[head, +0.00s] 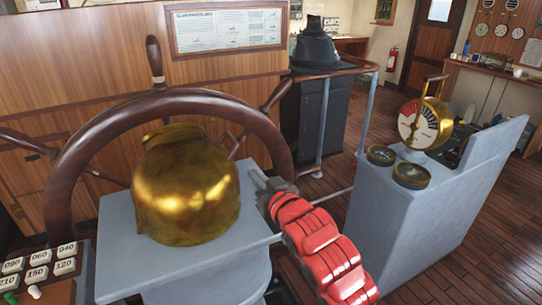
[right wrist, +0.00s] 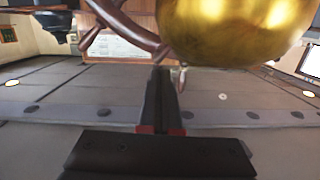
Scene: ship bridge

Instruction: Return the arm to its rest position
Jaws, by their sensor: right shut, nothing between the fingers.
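My right arm, with red covers, comes in from the bottom of the head view. Its gripper (head: 257,180) is beside the right side of a round brass housing (head: 186,185) that sits on a grey pedestal (head: 118,245). In the right wrist view the two dark fingers (right wrist: 162,85) are together with nothing between them. The brass housing (right wrist: 235,25) fills the upper right of that view, and I cannot tell whether the gripper touches it. My left gripper is not in view.
A wooden ship's wheel (head: 75,150) stands behind the brass housing. To the right is a grey console (head: 395,215) with a brass engine telegraph (head: 424,122) and two round gauges. A railing (head: 369,115) is behind. Numbered buttons (head: 38,273) are at lower left. Wooden floor lies open at far right.

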